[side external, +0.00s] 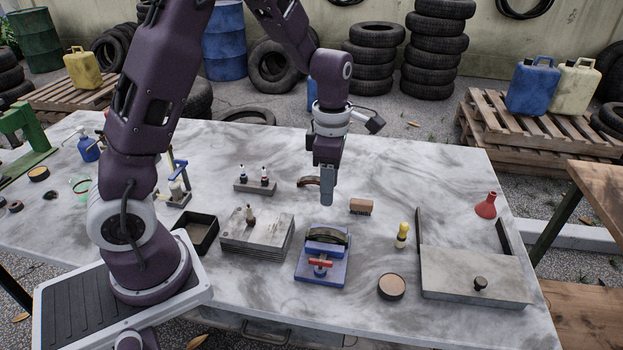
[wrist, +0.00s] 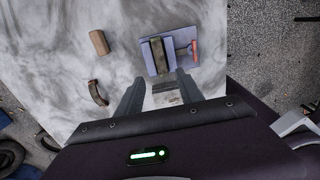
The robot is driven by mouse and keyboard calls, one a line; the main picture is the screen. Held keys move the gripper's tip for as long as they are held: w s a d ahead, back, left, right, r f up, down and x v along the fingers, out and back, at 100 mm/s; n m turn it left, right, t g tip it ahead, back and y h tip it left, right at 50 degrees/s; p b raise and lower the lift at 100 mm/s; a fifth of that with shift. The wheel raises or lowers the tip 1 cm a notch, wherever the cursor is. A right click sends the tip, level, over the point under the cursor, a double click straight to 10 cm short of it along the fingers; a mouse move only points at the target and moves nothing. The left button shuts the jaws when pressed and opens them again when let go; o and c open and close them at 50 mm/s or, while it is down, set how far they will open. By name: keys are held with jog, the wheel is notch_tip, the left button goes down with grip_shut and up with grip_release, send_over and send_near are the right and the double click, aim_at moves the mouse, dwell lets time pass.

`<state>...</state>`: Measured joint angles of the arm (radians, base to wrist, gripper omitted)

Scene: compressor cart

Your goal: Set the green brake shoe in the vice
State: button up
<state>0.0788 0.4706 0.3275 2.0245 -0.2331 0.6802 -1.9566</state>
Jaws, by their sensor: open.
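The blue vice (side external: 318,268) with a red handle stands on the grey table; it also shows in the wrist view (wrist: 180,42). A dark, greenish arched piece, which looks like the green brake shoe (side external: 328,235), sits at the vice's jaws; from above it is a dark strip (wrist: 159,55) between the jaws. How deep it sits I cannot tell. A reddish-brown curved shoe (side external: 309,181) lies on the table behind the vice, also in the wrist view (wrist: 96,92). My gripper (side external: 328,200) is open and empty, apart from the shoe, above and slightly behind the vice.
A brown block (side external: 361,206) lies behind and right of the vice. A stack of grey plates (side external: 257,236) with a small bottle stands close at the left. A yellow-topped bottle (side external: 402,235), a round tin (side external: 391,287) and a lidded plate (side external: 475,274) are at the right.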

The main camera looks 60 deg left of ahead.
jog(key=s+d+r+m+t, duration=0.45)
jog(key=s+r+m, duration=0.75)
jog(key=r+m, duration=0.4)
jog(key=s+d+m+t, duration=0.1)
jog(key=s+m, duration=0.8)
jog(key=m, duration=0.2)
jog(key=shift+d, duration=0.25)
